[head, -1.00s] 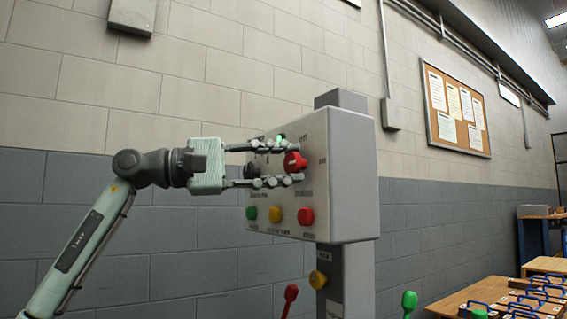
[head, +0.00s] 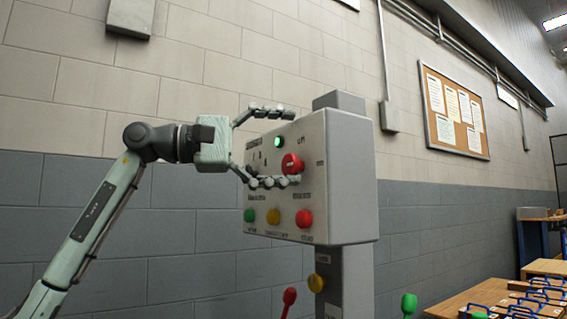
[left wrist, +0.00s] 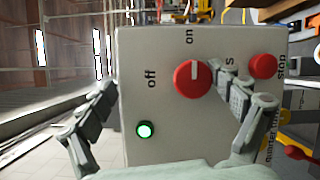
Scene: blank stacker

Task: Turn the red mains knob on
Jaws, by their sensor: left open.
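The red mains knob (head: 292,163) is on the front of the grey control box (head: 350,190). In the left wrist view the knob (left wrist: 190,80) has a white pointer line aimed at the "on" label (left wrist: 189,37); the "off" label (left wrist: 152,78) is to its left. A green lamp (head: 278,142) beside the knob is lit, also in the left wrist view (left wrist: 145,130). My left gripper (head: 287,145) is open, its fingers spread on either side of the knob, one close beside it. It also shows in the left wrist view (left wrist: 162,80). My right gripper is out of view.
Green (head: 249,215), yellow (head: 273,216) and red (head: 304,218) buttons sit low on the box. Below are a red-topped lever (head: 290,296), a yellow button (head: 316,283) and a green-topped lever (head: 408,302). A block wall is behind; tables stand at right.

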